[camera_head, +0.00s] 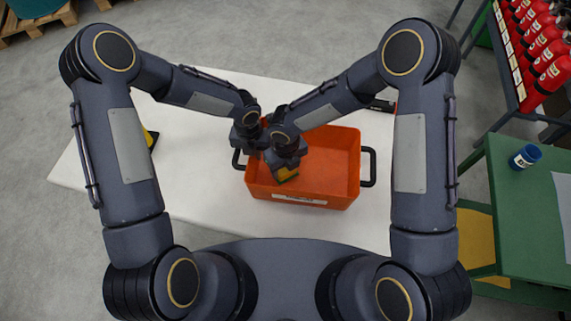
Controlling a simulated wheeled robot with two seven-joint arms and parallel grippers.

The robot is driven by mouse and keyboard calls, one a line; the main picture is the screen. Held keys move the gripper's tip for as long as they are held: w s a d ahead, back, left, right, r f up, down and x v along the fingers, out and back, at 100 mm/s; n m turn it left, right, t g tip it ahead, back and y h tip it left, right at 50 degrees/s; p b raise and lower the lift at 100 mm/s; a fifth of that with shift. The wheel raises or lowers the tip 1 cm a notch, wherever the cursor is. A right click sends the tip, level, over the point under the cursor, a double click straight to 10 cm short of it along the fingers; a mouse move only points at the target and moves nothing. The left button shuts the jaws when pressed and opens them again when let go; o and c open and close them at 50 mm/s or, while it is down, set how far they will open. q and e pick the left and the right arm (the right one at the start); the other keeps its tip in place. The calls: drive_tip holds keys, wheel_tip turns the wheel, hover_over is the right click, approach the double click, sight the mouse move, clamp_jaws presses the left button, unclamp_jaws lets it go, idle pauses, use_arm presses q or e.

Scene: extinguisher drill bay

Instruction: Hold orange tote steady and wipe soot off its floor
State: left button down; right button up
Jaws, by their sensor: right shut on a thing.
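The orange tote (335,185) stands upright on the white table, with a pale label on its near wall and black handles at its left and right ends. My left gripper (245,146) is at the tote's left end, by the left handle (237,161); its fingers are too hidden to show whether they are open or shut. My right gripper (286,164) points down inside the left part of the tote, shut on a yellow sponge (287,175). The arms and grippers hide part of the tote's left side and floor. I cannot clearly make out soot.
The white table (200,190) has free room left and in front of the tote. A yellow-and-black item (151,138) lies at its left, a black item (381,105) behind the tote. A green bench (530,210) with a blue can (525,157) and red extinguishers (545,75) stand right.

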drive_tip(key=shift+f, duration=0.6)
drive_tip(key=shift+s+d, duration=0.15)
drive_tip(key=shift+d, duration=0.75)
drive_tip(key=shift+s+d, duration=0.1)
drive_tip(key=shift+d, duration=0.8)
use_arm(q)
drive_tip(key=shift+d, duration=0.1)
use_arm(e)
drive_tip(key=shift+w+a+f, duration=0.15)
drive_tip(key=shift+a, duration=1.7)
drive_tip(key=shift+r, duration=3.05)
drive_tip(key=shift+w, duration=0.1)
